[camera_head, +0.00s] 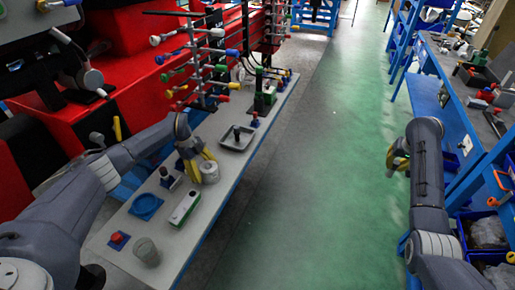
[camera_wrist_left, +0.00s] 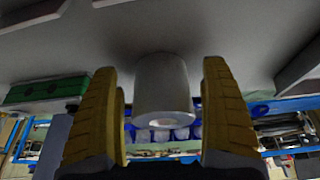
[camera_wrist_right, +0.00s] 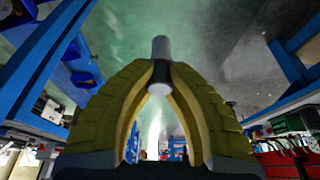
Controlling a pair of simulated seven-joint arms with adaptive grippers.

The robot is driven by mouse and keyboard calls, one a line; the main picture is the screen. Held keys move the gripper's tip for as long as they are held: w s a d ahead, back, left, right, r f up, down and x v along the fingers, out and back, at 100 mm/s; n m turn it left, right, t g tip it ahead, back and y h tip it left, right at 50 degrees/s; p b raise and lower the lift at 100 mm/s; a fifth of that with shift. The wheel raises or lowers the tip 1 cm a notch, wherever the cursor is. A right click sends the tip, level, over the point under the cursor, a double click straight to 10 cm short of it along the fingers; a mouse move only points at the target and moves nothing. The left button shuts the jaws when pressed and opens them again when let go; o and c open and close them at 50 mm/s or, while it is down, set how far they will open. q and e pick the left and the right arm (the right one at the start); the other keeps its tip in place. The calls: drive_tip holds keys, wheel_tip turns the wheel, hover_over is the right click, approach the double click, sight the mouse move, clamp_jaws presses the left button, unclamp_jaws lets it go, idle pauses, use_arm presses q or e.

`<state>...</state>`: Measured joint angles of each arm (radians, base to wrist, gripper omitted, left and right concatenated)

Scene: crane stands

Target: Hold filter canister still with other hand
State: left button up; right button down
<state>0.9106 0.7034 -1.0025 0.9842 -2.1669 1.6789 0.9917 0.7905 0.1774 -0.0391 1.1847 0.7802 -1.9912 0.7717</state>
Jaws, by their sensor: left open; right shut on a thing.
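A pale grey cylinder, which looks like the filter canister (camera_head: 210,173), stands on the long bench. My left gripper (camera_head: 196,167) is open at it. In the left wrist view the canister (camera_wrist_left: 163,85) is between the two yellow fingers, with a small gap on each side. My right gripper (camera_head: 396,160) is away over the green floor at the right. In the right wrist view its fingertips (camera_wrist_right: 159,72) are closed on a slim grey cylinder (camera_wrist_right: 160,48) with a dark band.
A rack of coloured handles stands behind. A blue workbench (camera_head: 430,95) is at right. The green aisle is clear.

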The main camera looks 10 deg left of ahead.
use_arm(q)
drive_tip(key=shift+d+f, duration=0.25)
drive_tip(key=shift+f, duration=0.4)
drive_tip(key=shift+c, duration=0.2)
drive_tip(key=c, duration=1.3)
drive_tip(key=shift+s+d, duration=0.1)
drive_tip(key=o, duration=1.4)
